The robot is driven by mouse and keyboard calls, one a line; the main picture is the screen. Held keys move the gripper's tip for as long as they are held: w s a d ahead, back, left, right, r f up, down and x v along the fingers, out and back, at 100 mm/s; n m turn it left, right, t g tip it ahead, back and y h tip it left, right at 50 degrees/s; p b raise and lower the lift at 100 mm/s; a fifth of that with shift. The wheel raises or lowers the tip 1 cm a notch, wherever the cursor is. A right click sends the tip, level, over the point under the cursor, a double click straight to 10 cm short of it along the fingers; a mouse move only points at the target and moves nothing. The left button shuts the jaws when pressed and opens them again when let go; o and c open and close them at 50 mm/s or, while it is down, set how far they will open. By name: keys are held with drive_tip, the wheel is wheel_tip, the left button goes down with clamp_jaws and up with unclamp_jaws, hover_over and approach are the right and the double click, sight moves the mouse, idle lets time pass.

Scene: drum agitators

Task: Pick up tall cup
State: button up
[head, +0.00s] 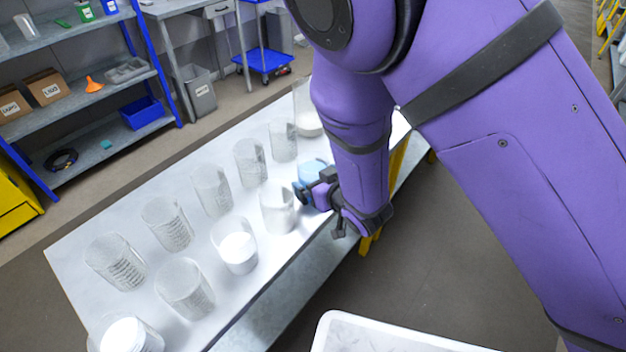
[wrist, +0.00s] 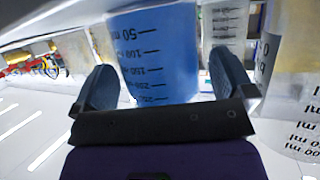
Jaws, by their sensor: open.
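A clear graduated cup with blue contents (head: 313,170) stands on the white table, partly hidden behind my gripper (head: 318,204) in the head view. In the wrist view this blue cup (wrist: 158,50) is upright between my two spread fingers, with ml marks facing me. My gripper is open, with a finger on each side of the cup; I cannot tell whether either touches it. A larger, taller-looking clear cup with white contents (head: 308,112) stands at the table's far end, partly hidden by my arm. I cannot tell for certain which is the tall cup.
Several clear graduated cups stand in rows on the white table (head: 75,262). One with white contents (head: 277,210) is close to the left of my gripper. Shelves (head: 100,85) stand beyond the table. A white tray edge (head: 400,338) is at the bottom.

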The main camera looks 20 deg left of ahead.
drive_tip(key=c, duration=1.1)
drive_tip(key=shift+r, duration=0.15)
